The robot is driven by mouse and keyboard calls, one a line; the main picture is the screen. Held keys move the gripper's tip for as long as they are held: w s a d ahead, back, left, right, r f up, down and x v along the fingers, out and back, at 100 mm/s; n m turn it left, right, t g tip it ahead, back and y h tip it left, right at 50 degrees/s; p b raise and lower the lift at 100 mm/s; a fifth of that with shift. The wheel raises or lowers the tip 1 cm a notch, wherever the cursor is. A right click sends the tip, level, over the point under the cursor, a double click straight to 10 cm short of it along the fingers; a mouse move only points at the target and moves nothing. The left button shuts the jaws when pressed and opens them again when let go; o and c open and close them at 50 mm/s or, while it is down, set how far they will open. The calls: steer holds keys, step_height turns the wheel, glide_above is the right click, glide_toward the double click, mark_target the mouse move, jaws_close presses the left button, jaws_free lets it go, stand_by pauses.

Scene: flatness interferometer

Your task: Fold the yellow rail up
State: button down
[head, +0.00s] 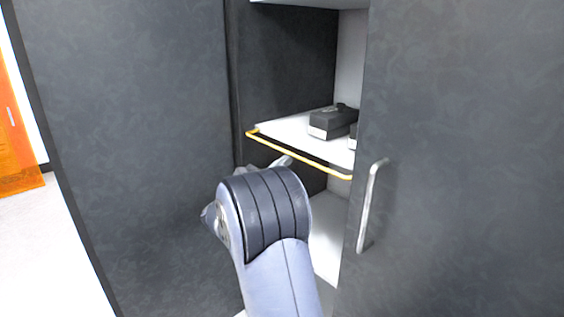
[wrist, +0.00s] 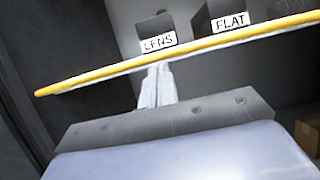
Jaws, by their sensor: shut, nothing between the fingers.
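The yellow rail (head: 300,153) runs along the front edge of a white shelf inside an open dark cabinet. My gripper (wrist: 155,75) is shut and empty. Its fingertips reach up to just below the rail in the wrist view; I cannot tell whether they touch it. In the head view my gripper (head: 285,162) is mostly hidden behind my arm's wrist, just under the rail's left half.
Dark boxes stand on the shelf, labelled LENS (wrist: 158,32) and FLAT (wrist: 225,20) in the wrist view. A dark door with a silver handle (head: 369,205) covers the cabinet's right side. A cardboard box (wrist: 309,137) sits lower right. An orange panel (head: 14,140) is at far left.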

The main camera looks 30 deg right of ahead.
steer(key=shift+a+r+y+p, duration=0.1)
steer(key=shift+r+y+p, duration=0.3)
steer(key=shift+p, duration=0.75)
steer(key=r+y+p, duration=0.2)
steer(key=y+p, duration=0.2)
steer(key=p, duration=0.7)
steer(key=d+r+g+y+p, duration=0.1)
steer(key=r+y+p, duration=0.2)
steer(key=p, duration=0.8)
steer(key=d+r+g+y+p, duration=0.1)
steer(key=r+y+p, duration=0.2)
steer(key=p, duration=0.8)
steer(key=shift+w+d+y, duration=0.15)
steer(key=shift+y, duration=1.05)
steer(key=shift+w+d+r+p, duration=0.1)
steer(key=shift+d+r+p, duration=0.1)
steer(key=shift+d+p, duration=0.35)
steer(key=shift+w+d+r+p, duration=0.1)
steer(key=shift+d+r+p, duration=0.1)
steer(key=shift+d+p, duration=0.35)
